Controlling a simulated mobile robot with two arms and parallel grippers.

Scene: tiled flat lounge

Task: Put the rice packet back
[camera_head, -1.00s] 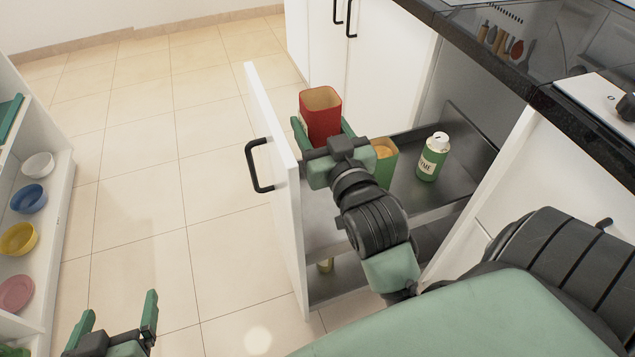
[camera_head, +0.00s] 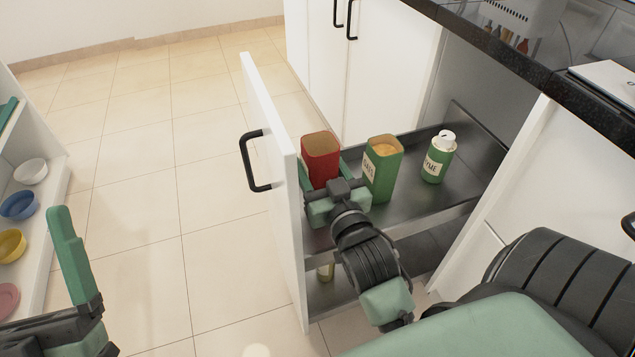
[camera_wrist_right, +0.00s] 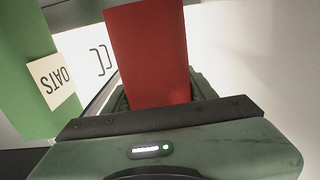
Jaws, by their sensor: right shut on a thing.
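A red open-topped packet (camera_head: 320,152), which I take to be the rice packet, stands upright at the left end of the pulled-out drawer, beside its white front. No label shows on it. My right gripper (camera_head: 322,182) is shut on its lower part. In the right wrist view the red packet (camera_wrist_right: 148,55) rises straight from between the fingers. The packet's base is hidden behind the gripper, so I cannot tell whether it touches the drawer floor. My left gripper (camera_head: 75,265) is at the lower left, away from the drawer, seen side-on with its opening unclear.
In the metal drawer (camera_head: 425,205) stand a green oats packet (camera_head: 384,170), just right of the red one, and a green bottle with a white cap (camera_head: 438,160). The drawer front (camera_head: 272,150) bounds the left. A shelf with bowls (camera_head: 30,172) is far left.

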